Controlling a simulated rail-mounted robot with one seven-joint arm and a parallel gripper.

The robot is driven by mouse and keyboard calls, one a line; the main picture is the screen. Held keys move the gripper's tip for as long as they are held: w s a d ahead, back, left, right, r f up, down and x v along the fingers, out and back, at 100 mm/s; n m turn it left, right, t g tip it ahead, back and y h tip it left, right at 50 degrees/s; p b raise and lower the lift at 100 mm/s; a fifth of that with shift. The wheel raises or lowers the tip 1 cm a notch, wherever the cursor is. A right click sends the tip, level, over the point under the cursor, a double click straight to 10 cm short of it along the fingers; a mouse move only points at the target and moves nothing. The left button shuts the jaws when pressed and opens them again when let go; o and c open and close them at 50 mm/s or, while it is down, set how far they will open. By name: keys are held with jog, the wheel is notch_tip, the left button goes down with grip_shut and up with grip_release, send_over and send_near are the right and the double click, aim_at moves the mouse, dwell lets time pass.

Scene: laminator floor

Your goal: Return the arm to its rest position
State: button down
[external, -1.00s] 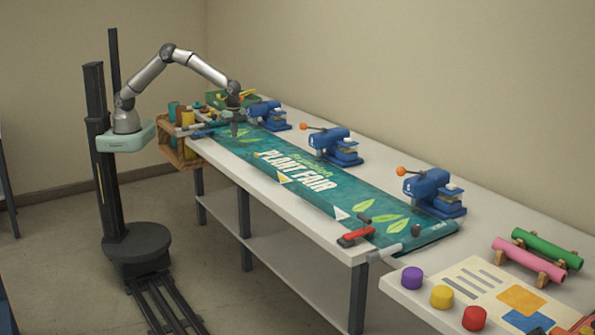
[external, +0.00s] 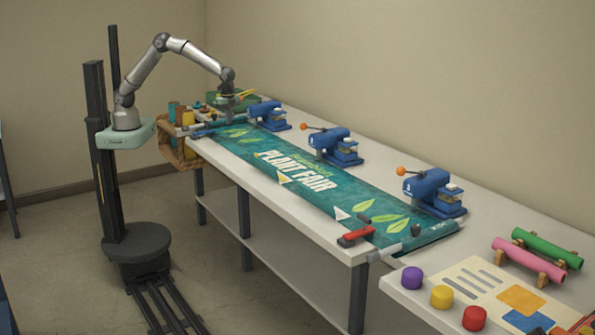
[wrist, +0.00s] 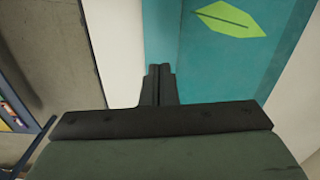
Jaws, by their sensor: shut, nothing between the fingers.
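My arm (external: 143,68) rises from its mint-green mount and bends over the far left end of the white table. My gripper (external: 229,113) points down above the far end of the teal banner (external: 316,197), apart from it. In the wrist view the two fingers (wrist: 160,70) are together with nothing between them. Below them show the banner's teal surface (wrist: 200,70) and a light-green leaf print (wrist: 231,19).
Three blue presses (external: 267,114) (external: 336,145) (external: 434,192) line the table's back side. A wooden rack (external: 180,150) hangs at the table's left end, close to my arm. The space above the banner is clear.

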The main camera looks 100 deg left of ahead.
jog(key=s+a+r+n, duration=0.2)
jog(key=s+a+r, duration=0.15)
jog(key=s, duration=0.55)
jog(key=s+a+r+n, duration=0.3)
jog(key=s+r, duration=0.2)
jog(key=s, duration=0.3)
jog(key=s+a+n, duration=0.1)
jog(key=s+n, duration=0.1)
jog(key=s, duration=0.7)
jog(key=s+a+f+n, duration=0.1)
jog(key=s+a+n, duration=0.1)
jog(key=s, duration=0.8)
jog(key=shift+a+f+t, duration=0.15)
jog(key=shift+f+t, duration=0.15)
jog(key=shift+t, duration=0.1)
